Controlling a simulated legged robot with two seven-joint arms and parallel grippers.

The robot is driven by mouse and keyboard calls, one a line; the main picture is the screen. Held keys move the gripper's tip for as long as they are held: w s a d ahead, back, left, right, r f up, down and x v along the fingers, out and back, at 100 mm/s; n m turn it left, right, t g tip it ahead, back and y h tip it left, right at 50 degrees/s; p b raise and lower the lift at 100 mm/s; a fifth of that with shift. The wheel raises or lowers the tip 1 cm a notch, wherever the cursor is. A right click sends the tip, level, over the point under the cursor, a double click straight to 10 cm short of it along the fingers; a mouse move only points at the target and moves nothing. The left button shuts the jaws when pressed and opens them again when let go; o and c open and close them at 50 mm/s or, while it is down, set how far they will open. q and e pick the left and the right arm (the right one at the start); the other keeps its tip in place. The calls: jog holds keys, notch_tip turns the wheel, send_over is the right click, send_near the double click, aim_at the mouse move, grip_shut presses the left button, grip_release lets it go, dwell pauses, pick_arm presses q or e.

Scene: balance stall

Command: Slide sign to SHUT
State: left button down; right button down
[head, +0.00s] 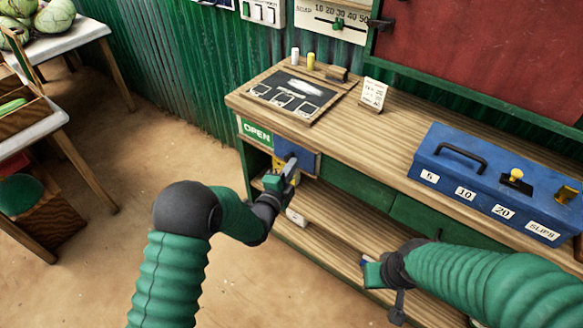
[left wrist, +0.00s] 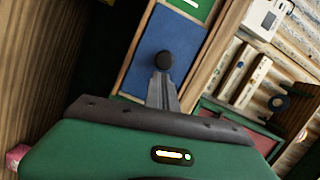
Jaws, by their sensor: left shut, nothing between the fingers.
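The sign is on the front edge of the wooden counter, at its left end. Its green part reading OPEN (head: 256,131) shows, with a blue sliding panel (head: 309,160) to its right. In the left wrist view the blue panel (left wrist: 150,43) bears a round black knob (left wrist: 164,61). My left gripper (head: 292,163) is shut and empty, its fingertips at the knob; I cannot tell whether they touch it. No SHUT lettering shows. My right gripper (head: 369,266) is low in front of the lower shelf, its fingers too small to read.
A blue box (head: 480,185) with labels and a black handle stands on the counter at right. A board with cards (head: 292,93) and a small note stand (head: 373,94) are also on top. The counter's middle is clear. Side tables with produce stand at left.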

dwell(0.3)
pick_arm(q)
jog(key=w+a+b, duration=0.4)
jog(key=w+a, duration=0.5)
jog(key=a, duration=0.4)
jog(key=shift+w+a+r, duration=0.15)
jog(key=shift+w, duration=0.15)
